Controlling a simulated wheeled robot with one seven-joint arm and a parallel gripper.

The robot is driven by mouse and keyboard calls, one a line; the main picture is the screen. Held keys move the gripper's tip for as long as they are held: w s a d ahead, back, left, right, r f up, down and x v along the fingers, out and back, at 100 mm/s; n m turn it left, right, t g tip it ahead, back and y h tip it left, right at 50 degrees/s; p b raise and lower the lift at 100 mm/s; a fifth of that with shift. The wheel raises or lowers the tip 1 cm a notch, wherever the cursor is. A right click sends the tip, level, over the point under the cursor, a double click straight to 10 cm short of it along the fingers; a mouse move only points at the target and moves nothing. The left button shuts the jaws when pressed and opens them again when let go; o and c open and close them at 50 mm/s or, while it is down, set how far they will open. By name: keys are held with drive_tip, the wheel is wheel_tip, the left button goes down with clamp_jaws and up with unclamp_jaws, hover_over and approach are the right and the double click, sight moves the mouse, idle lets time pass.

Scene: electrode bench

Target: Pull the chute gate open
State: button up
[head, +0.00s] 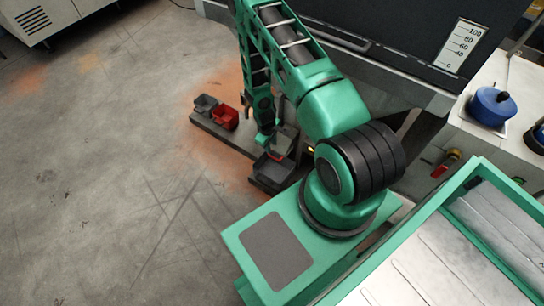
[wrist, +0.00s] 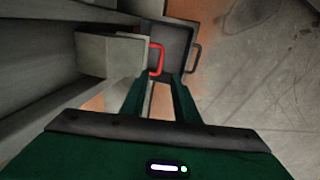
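In the wrist view, a pale grey chute gate (wrist: 105,55) juts out from the left, with a red handle (wrist: 158,58) on its right side. My gripper (wrist: 158,80) is open, its two dark green fingers apart. The handle's near end appears between the fingertips; I cannot tell whether either finger touches it. In the head view, my gripper (head: 266,138) points down at the front of the chute, and part of the red handle (head: 276,157) shows just below it. My arm hides part of the chute there.
A dark bin (wrist: 178,35) with a dark handle lies beyond the gate; a dark bin (head: 270,171) also shows in the head view below my gripper. A red bin (head: 224,117) and a grey bin (head: 205,103) stand further left. Open floor lies left.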

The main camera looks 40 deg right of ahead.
sight(273, 157)
drive_tip(key=f, duration=0.3)
drive_tip(key=d+f, duration=0.1)
drive_tip(key=f, duration=0.7)
drive_tip(key=shift+w+d, duration=0.3)
drive_tip(key=shift+d, duration=0.05)
clamp_jaws()
